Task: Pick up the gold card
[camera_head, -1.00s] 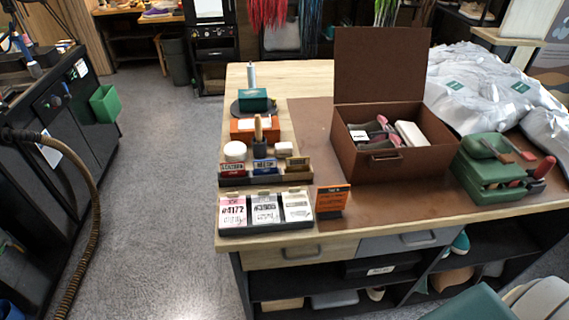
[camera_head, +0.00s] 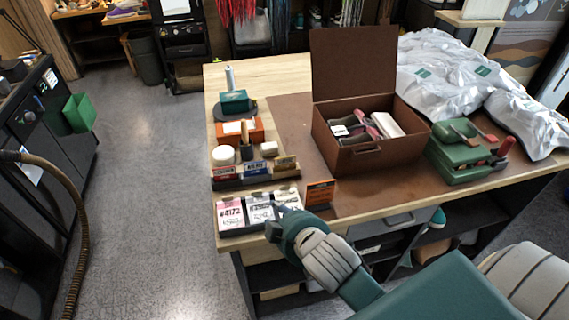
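The gold card (camera_head: 285,162) stands at the right end of a dark card rack (camera_head: 256,180) near the front left of the workbench. A blue card (camera_head: 255,167) and a red card (camera_head: 224,172) stand left of it in the same rack. My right gripper (camera_head: 277,218) reaches in from the lower right. It is over the right part of the front tray of white tickets, nearer to me than the gold card and apart from it. Its fingers are small in view, and I cannot tell how far apart they are. My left gripper is not in view.
The ticket tray (camera_head: 240,231) lies in front of the rack. An orange sign (camera_head: 320,193) stands to its right. An open brown box (camera_head: 368,154), a green device (camera_head: 460,150) and a white jar (camera_head: 223,155) are also on the bench.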

